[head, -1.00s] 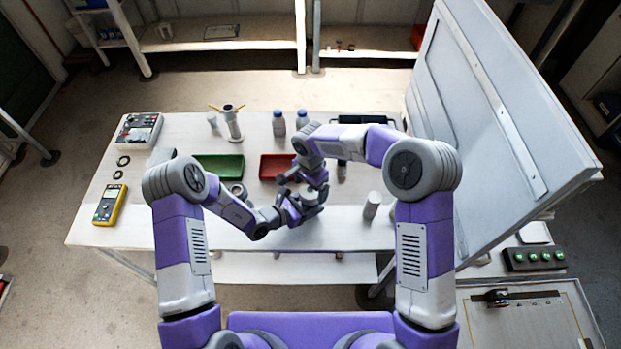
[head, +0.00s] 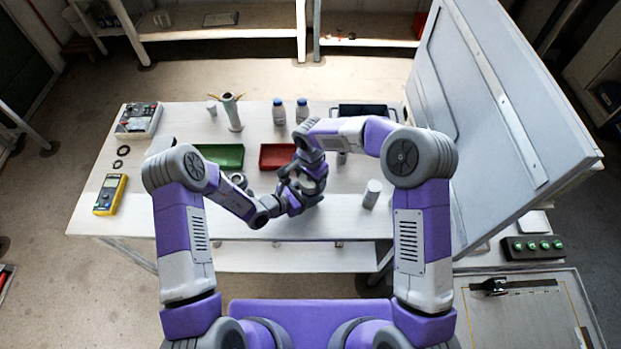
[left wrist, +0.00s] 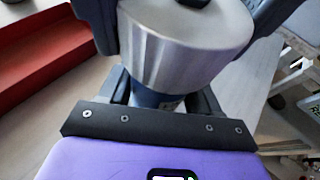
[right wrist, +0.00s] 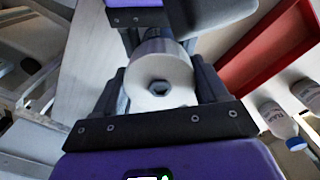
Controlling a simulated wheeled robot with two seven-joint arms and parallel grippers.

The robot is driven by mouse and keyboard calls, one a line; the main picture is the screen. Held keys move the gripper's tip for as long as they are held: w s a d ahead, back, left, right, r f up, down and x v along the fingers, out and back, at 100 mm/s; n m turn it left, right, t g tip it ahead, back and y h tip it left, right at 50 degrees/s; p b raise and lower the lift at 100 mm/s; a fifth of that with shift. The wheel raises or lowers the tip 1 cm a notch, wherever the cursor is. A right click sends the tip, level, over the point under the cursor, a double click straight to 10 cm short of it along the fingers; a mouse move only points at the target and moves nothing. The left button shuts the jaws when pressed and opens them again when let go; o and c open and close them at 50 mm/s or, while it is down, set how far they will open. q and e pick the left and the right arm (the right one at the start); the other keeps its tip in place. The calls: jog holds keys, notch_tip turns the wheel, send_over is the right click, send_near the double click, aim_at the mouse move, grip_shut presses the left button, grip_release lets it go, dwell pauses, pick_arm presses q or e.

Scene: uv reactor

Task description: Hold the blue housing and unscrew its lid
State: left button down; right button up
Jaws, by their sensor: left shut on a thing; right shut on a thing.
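The blue housing (left wrist: 148,99) shows as a narrow blue band below its wide silver lid (left wrist: 183,52) in the left wrist view. My left gripper (left wrist: 160,100) is shut on the housing, with dark fingers on both sides. In the right wrist view the lid (right wrist: 160,66) is seen end-on, with a hex nut at its middle. My right gripper (right wrist: 162,88) is shut on the lid, one finger on each side. In the head view both grippers meet above the table's front part, the right one (head: 309,180) over the left one (head: 284,200). They hide most of the housing there.
A red tray (head: 276,156) and a green tray (head: 222,156) lie behind my grippers. Two white bottles (head: 279,112) stand at the back. A grey cylinder (head: 372,194) stands close to the right. A yellow meter (head: 110,195) lies at left. A large raised panel (head: 500,110) bounds the right.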

jog(key=n, duration=0.6)
jog(key=shift+n, duration=0.3)
jog(key=o, duration=1.2)
jog(key=shift+c, duration=0.2)
jog(key=shift+r, duration=0.1)
